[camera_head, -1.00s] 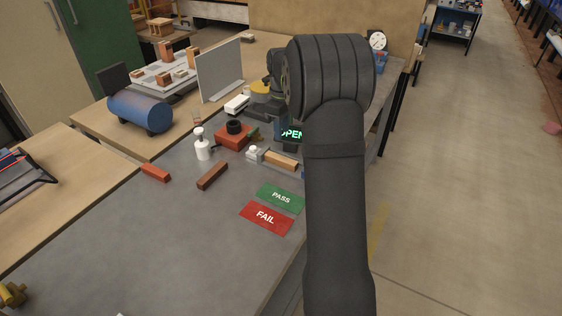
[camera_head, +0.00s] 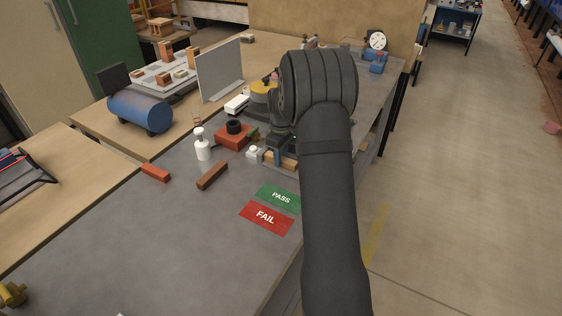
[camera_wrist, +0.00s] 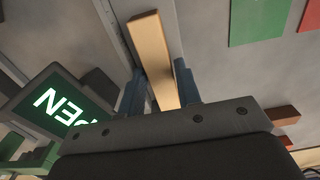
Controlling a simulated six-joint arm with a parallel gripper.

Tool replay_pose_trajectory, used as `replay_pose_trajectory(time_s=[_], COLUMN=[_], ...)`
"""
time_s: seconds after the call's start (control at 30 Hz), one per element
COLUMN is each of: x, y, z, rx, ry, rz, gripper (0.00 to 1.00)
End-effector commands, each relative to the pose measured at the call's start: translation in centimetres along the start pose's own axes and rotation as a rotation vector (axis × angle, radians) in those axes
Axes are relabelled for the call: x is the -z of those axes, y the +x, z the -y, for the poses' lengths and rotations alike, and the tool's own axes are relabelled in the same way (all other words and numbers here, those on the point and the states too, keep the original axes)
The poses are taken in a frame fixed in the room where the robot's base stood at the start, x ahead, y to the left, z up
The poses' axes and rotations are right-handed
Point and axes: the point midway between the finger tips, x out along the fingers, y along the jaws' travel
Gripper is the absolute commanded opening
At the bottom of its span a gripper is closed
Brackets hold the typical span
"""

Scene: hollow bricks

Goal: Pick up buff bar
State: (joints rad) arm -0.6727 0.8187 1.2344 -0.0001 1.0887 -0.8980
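In the wrist view, the long pale buff bar (camera_wrist: 152,48) runs down between the two blue fingers of my gripper (camera_wrist: 160,90). One finger stands on each side of it, spread apart, and I see no clear grip. The bar's near end is hidden behind the gripper body. In the head view my gripper (camera_head: 279,138) is low over the bar, its fingertips not clearly visible.
A lit green display (camera_wrist: 60,105) stands close beside the gripper. Green PASS (camera_head: 280,198) and red FAIL (camera_head: 266,217) plates lie in front. A brown bar (camera_head: 212,175), an orange-red bar (camera_head: 155,173) and a white bottle (camera_head: 202,145) are to the left.

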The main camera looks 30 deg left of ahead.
Motion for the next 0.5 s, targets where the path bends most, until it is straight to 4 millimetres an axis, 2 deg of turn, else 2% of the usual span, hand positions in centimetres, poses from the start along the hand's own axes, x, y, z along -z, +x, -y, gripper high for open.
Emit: replay_pose_trajectory(time_s=[0.07, 0.1, 0.23, 0.5], x=[0.00, 0.00, 0.00, 0.02], y=[-0.05, -0.06, -0.07, -0.31], z=[-0.01, -0.01, -0.01, -0.04], rx=[0.000, 0.000, 0.000, -0.001], ry=[0.000, 0.000, 0.000, 0.000], rz=[0.000, 0.000, 0.000, -0.001], gripper=[0.31, 0.27, 0.01, 0.00])
